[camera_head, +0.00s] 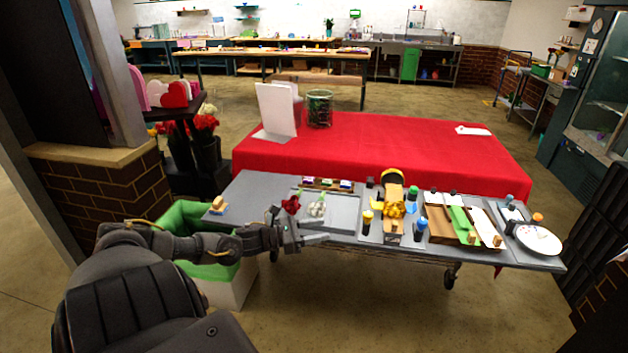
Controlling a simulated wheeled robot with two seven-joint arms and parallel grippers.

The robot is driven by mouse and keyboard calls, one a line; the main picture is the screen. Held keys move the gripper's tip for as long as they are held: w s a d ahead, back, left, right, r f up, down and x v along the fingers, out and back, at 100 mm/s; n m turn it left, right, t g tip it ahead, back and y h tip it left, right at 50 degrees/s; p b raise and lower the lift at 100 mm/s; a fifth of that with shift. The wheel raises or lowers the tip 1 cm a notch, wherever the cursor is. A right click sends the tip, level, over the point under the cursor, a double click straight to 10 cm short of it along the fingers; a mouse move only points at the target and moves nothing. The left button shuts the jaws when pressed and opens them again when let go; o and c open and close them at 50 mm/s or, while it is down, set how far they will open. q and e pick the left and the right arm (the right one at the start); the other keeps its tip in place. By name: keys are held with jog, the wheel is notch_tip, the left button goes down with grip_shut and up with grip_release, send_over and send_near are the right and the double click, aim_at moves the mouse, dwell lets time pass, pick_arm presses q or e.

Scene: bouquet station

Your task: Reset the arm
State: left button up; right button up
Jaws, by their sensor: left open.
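My left arm comes in from the lower left and reaches right, low along the front edge of the grey work table (248,192). My left gripper (318,239) is open at the table's front edge, with nothing seen between its fingers. A red rose (291,204) stands just behind the gripper's wrist; its stem is partly hidden by the arm. A small clear container with pale contents (317,209) is just beyond the gripper, on a grey tray (343,217). My right gripper is not in view.
A bin with a green liner (185,216) stands under my left forearm. The table's right side holds a yellow ribbon stand (393,208), several bottles, a wooden tray (440,232) and a white plate (538,239). A red-covered table (400,145) is behind; its middle is clear.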

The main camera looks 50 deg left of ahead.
pick_arm(q)
jog(key=s+d+f+n+g+y, duration=0.2)
jog(key=s+d+f+n+y, duration=0.2)
jog(key=d+f+n, duration=0.5)
jog(key=s+d+f+n+g+y, duration=0.2)
jog(key=s+d+f+n+y, duration=0.3)
jog(key=n, duration=0.9)
jog(key=s+d+r+n+g+h, duration=0.1)
jog(key=s+d+n+g, duration=0.8)
jog(key=s+d+n, duration=0.6)
jog(key=s+a+f+n, duration=0.1)
jog(key=s+f, duration=0.1)
jog(key=f, duration=1.1)
jog(key=s+a+f, duration=0.1)
jog(key=a+f, duration=0.1)
jog(key=f, duration=1.2)
jog(key=s+a+f+g, duration=0.2)
jog(key=s+f, duration=1.2)
jog(key=s, duration=0.2)
jog(key=shift+a+f, duration=0.2)
jog(key=shift+f, duration=0.15)
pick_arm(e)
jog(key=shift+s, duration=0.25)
pick_arm(q)
jog(key=shift+s, duration=0.1)
jog(key=shift+c, duration=0.3)
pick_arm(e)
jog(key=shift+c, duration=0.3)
